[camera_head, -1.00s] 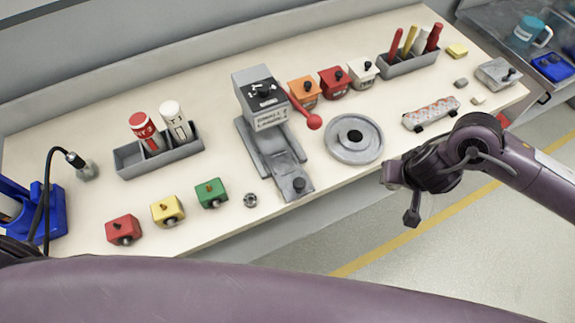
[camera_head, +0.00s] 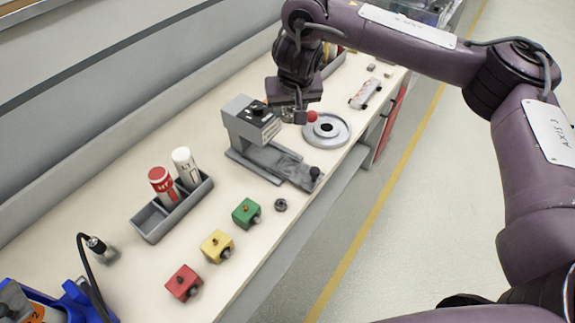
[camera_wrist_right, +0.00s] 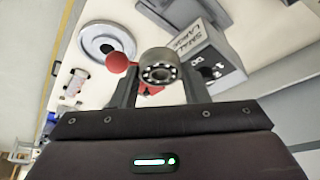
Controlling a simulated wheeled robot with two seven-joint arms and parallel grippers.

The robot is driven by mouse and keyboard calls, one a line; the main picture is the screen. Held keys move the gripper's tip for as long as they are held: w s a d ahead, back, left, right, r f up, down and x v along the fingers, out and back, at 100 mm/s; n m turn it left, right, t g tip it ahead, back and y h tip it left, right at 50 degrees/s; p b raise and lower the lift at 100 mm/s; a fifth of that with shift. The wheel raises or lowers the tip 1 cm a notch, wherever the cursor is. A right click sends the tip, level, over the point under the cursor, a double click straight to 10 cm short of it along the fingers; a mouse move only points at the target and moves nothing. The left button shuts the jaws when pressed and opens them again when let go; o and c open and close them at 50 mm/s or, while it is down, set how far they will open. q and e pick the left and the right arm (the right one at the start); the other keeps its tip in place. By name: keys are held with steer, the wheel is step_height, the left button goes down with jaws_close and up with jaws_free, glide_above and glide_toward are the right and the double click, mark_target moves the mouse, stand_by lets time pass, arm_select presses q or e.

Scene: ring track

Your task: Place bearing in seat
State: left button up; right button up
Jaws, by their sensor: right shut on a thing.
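A round steel bearing (camera_wrist_right: 160,74) shows balls around a central hole. My right gripper (camera_wrist_right: 162,88) is shut on it, with one finger on each side. A small metal ring (camera_head: 281,205) lies on the bench in front of the press. A grey disc (camera_head: 341,139) with a dark centre lies to the right. I cannot tell which part is the seat. My left gripper is out of view.
Red (camera_head: 183,282), yellow (camera_head: 216,246) and green (camera_head: 246,212) blocks stand along the front edge. A grey tray (camera_head: 148,222) holds two bottles. A lamp (camera_head: 97,245) and blue holder (camera_head: 78,300) are at lower left. My right arm covers the bench's back right.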

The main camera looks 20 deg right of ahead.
steer(key=shift+w+d+r, duration=0.1)
steer(key=shift+w, duration=0.15)
steer(key=b, duration=0.7)
glide_above(289, 164)
steer(key=s, duration=0.2)
steer(key=f, duration=1.4)
steer(key=shift+w+a+f, duration=0.2)
steer(key=shift+f, duration=0.2)
step_height(289, 164, down, 5)
steer(key=b, duration=0.2)
steer(key=shift+r+b, duration=0.2)
steer(key=shift+b, duration=0.1)
steer(key=shift+r, duration=0.1)
steer(key=o, duration=1.1)
steer(key=shift+c, duration=0.2)
